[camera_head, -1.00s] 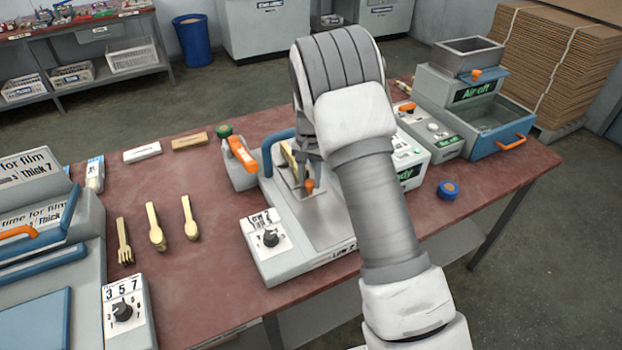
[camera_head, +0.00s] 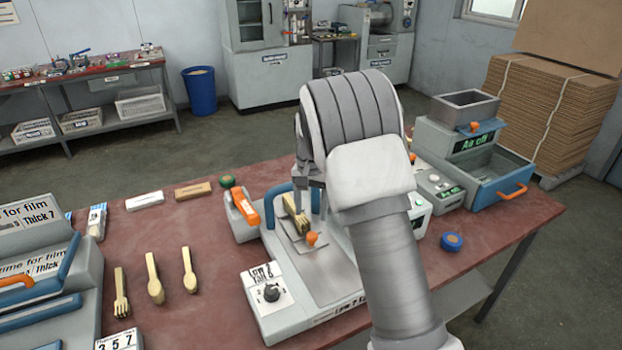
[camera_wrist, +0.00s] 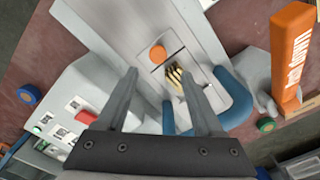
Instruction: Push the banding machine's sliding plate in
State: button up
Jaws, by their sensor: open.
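The banding machine (camera_head: 345,268) stands mid-table, a grey body with a blue arch and an orange lever (camera_head: 242,205). Its sliding plate (camera_head: 294,240) is a small flat grey piece with an orange knob (camera_head: 312,238); the knob also shows in the wrist view (camera_wrist: 158,54). A bundle of wooden cutlery (camera_head: 297,216) is beside the knob, near the blue arch, and shows in the wrist view too (camera_wrist: 175,77). My gripper (camera_wrist: 161,74) is open and empty, its fingers spread above the knob and bundle. In the head view my arm hides part of the machine's right side.
A wooden fork (camera_head: 121,290) and two other pieces of cutlery lie left of the machine. A blue-lidded round item (camera_head: 452,241) and an "Air off" machine (camera_head: 470,145) are to the right. Another machine (camera_head: 40,290) stands at the left edge.

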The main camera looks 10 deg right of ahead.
notch_tip(320, 180, up, 10)
jog(key=shift+p, duration=0.35)
jog(key=s+d+r+n+t, duration=0.1)
jog(key=s+d+r, duration=0.1)
jog(key=s+r, duration=0.5)
jog(key=s+d+r+n+t, duration=0.15)
jog(key=s+r, duration=0.35)
jog(key=s, duration=0.5)
jog(key=s+f+n+t, duration=0.3)
jog(key=s, duration=1.3)
jog(key=shift+s+d, duration=0.25)
jog(key=shift+s, duration=0.05)
